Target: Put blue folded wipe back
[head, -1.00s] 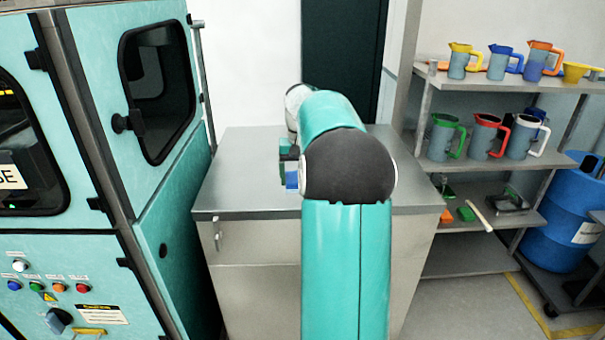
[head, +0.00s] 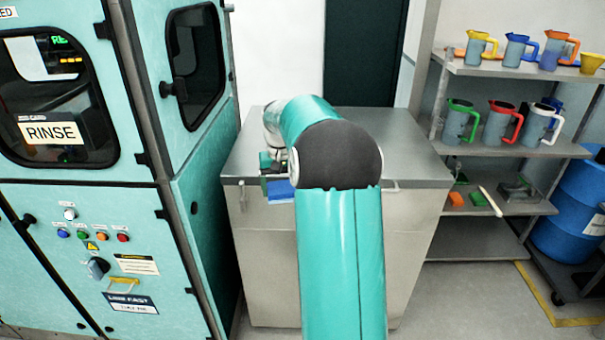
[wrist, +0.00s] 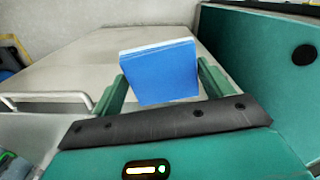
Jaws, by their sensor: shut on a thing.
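The blue folded wipe (wrist: 162,75) is held upright between the two green fingers of my gripper (wrist: 162,88) in the wrist view. My gripper is shut on it. In the head view, the blue folded wipe (head: 281,190) shows as a blue patch left of my arm's black joint. It appears in front of the metal cabinet's near top edge. My arm hides most of the gripper in the head view.
A metal cabinet (head: 408,150) with a bare top stands ahead. A teal rinse machine (head: 60,215) is at left. A shelf rack (head: 492,150) at right holds coloured jugs, with small tools lower down. A blue barrel (head: 572,215) stands beside it.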

